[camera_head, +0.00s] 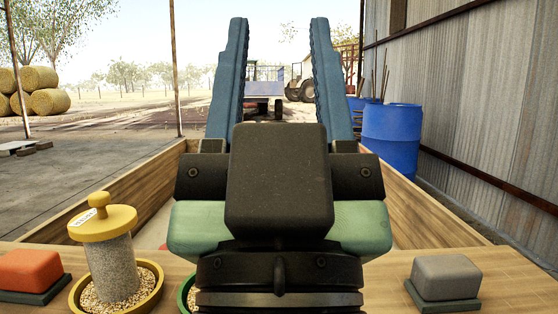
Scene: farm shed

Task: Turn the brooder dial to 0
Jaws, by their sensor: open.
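No brooder dial can be made out, and no 0 mark shows. A wooden box (440,220) with a plank front stands before me and may be the brooder; my arm hides much of its middle. My gripper (279,22) points away over the box, with its two blue fingers wide apart. Nothing shows between the fingers except the distant yard.
On the front plank are a red block on a dark base (30,272), a yellow-lidded feeder (108,265) in a grain dish, a partly hidden green dish (186,292) and a grey block (446,274). Blue barrels (391,140) stand beyond, beside the metal wall (480,100).

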